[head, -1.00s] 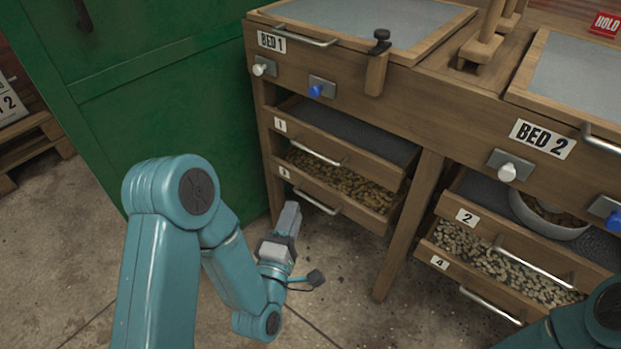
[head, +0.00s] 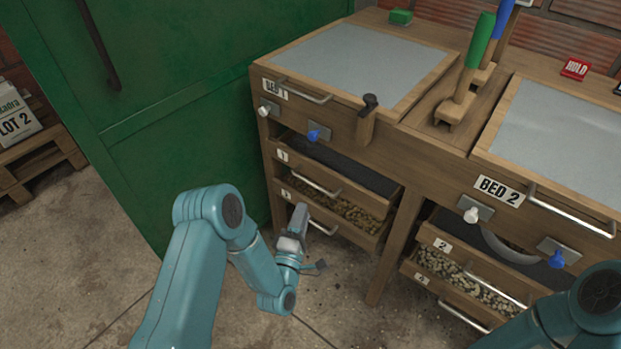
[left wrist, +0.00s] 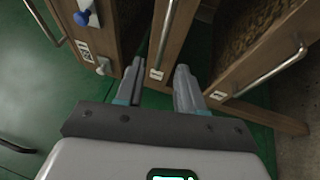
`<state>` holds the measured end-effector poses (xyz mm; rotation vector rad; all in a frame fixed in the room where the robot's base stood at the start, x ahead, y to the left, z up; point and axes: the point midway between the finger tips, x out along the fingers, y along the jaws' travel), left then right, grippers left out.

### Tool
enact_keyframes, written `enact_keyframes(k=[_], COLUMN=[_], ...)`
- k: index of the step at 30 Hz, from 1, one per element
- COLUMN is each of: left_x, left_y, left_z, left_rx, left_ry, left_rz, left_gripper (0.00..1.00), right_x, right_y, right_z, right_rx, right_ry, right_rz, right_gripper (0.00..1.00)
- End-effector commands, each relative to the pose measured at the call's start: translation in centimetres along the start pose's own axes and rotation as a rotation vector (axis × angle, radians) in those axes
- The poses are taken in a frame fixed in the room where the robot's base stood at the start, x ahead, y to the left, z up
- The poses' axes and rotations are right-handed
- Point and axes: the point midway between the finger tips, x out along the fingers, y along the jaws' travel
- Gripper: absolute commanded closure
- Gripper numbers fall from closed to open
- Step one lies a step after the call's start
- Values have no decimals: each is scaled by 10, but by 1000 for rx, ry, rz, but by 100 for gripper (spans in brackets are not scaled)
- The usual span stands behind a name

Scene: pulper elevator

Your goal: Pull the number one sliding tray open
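The number one tray (head: 350,195) is the upper wooden tray under BED 1. It has a white "1" label and a metal bar handle (head: 317,184); its dark inside shows above the front. My left gripper (head: 300,212) is in front of the left part of tray 3 (head: 350,227), below tray 1's handle and empty. In the left wrist view my left gripper (left wrist: 157,88) has its fingers apart. Tray 1's label and handle (left wrist: 166,30) appear between and beyond the fingers; I cannot tell the depth gap. My right arm shows at the lower right, its gripper out of view.
A green cabinet (head: 170,130) stands close on the left. Blue knobs and white knobs stick out above the trays. Tray 3's handle (head: 322,229) is just right of my gripper. Trays 2 and 4 are at the right under BED 2 (head: 500,190). Concrete floor lies in front.

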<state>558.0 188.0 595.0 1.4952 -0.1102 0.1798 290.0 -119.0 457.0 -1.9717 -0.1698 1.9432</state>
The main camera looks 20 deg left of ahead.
Motion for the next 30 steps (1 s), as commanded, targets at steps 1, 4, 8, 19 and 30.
enact_keyframes(k=[1, 4, 8, 19, 30], left_x=[12, 36, 61, 88, 88], left_y=[-3, -3, -4, -3, -3], left_z=[0, 0, 0, 0, 0], left_rx=[0, 0, -1, -1, -1], left_ry=[0, 0, 0, 0, 0], left_rz=[6, 4, 2, -2, -2], left_gripper=[62, 62, 62, 62, 100], right_x=[6, 8, 11, 13, 13], right_y=[2, 3, 4, 5, 5], right_z=[0, 0, 0, 0, 0], right_rx=[2, 2, 2, 3, 3], right_ry=[-2, -1, -1, -1, -1], right_rz=[0, 0, 0, 0, 0], right_gripper=[57, 57, 57, 57, 57])
